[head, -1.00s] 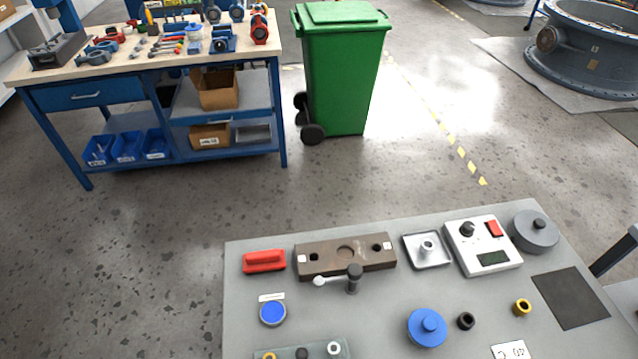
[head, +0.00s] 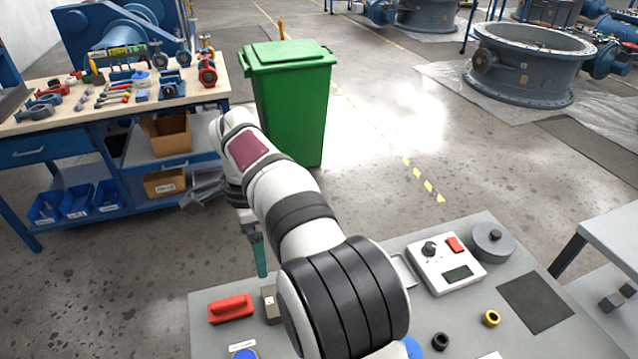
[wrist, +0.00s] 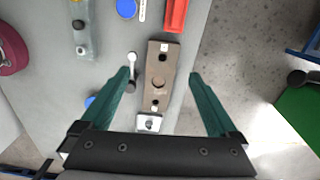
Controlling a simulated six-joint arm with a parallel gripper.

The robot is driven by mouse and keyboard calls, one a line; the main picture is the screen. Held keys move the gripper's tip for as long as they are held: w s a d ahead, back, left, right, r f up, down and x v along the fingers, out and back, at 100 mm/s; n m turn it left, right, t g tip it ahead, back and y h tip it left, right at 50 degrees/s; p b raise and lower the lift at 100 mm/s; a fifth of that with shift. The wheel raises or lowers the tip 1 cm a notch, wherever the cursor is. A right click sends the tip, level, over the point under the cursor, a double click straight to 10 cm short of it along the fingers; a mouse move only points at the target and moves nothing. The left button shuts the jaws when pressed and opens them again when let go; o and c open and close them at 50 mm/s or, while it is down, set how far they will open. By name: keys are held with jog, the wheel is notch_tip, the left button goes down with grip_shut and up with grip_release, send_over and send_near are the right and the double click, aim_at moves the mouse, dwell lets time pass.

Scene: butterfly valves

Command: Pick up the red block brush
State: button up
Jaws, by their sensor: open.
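The red block brush (head: 231,309) lies on the grey table near its far left edge in the head view. It also shows at the top of the wrist view (wrist: 176,14), partly cut off by the frame edge. My gripper (wrist: 162,75) is open and empty in the wrist view, its two green fingers spread wide above the brown fixture plate (wrist: 161,78). The brush lies beyond the fingertips, apart from them. In the head view one green finger (head: 259,255) shows beyond the table's far edge, and my arm hides much of the table's middle.
A metal tray (wrist: 148,123) and a handled post (wrist: 131,72) are beside the plate. A green bin (head: 290,100) and a workbench (head: 100,118) stand beyond.

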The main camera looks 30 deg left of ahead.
send_over(228, 301)
notch_tip(228, 301, down, 4)
jog(key=shift+m, duration=0.3)
notch_tip(228, 301, down, 16)
jog(key=shift+r, duration=0.1)
grip_shut()
jog(key=shift+r, duration=0.6)
notch_tip(228, 301, up, 3)
jog(key=shift+a, duration=0.1)
jog(key=w+d+r, duration=0.6)
jog(key=d+r, duration=0.1)
jog(key=d, duration=0.3)
